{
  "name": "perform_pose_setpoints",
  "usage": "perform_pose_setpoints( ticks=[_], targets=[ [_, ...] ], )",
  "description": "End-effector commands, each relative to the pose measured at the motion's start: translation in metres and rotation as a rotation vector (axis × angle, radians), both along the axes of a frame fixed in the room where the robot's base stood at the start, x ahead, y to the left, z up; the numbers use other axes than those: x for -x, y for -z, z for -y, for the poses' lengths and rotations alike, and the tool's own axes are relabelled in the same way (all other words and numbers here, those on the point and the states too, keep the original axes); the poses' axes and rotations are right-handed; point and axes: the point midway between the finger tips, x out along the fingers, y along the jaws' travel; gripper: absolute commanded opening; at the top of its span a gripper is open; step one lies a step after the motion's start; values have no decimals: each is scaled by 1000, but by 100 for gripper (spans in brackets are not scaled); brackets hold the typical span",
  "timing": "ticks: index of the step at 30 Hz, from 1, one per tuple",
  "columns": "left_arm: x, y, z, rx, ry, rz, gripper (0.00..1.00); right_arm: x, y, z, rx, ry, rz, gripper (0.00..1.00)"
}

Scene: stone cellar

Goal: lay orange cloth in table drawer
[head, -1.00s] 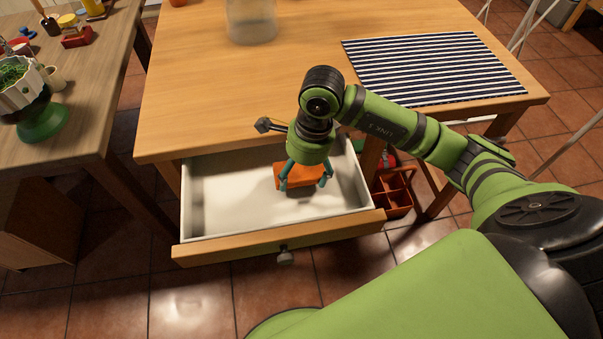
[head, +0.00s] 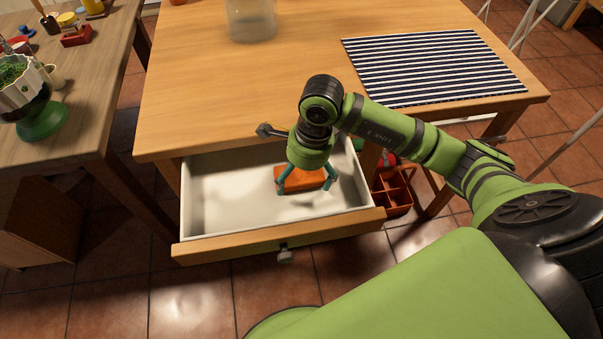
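The orange cloth (head: 303,180), a folded flat block, lies inside the open table drawer (head: 278,241), toward its right back. The drawer is pulled out from the wooden table's front and has a white inside. My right gripper (head: 305,187) points down into the drawer over the cloth. Its teal fingers are spread, one near each end of the cloth, and it looks open. I cannot tell whether a fingertip touches the cloth. Part of the cloth's back edge is hidden by the gripper. My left gripper is not in view.
A striped placemat (head: 432,68) and a clear container (head: 251,20) are on the table (head: 215,90). A red-brown compartment box (head: 393,193) is on the floor right of the drawer. A side counter (head: 75,140) with a plant pot stands at left. The drawer's left half is empty.

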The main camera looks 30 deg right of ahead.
Motion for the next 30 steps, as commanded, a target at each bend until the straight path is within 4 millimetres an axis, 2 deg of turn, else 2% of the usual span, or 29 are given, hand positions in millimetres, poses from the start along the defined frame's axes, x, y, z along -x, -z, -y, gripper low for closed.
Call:
perform_pose_setpoints(
  ticks=[8, 11, 21, 25, 30],
  targets=[
    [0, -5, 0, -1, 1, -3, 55, 0, -5, 0, 0, 0, -1, 100],
    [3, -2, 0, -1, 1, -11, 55, -1, -20, 3, 1, -1, 6, 100],
    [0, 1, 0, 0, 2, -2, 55, 2, -92, 13, 0, 1, 5, 100],
    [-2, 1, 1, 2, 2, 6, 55, 4, -110, 16, 0, 1, 4, 100],
    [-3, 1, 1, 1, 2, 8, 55, 5, -121, 17, 0, -1, 0, 100]
  ],
)
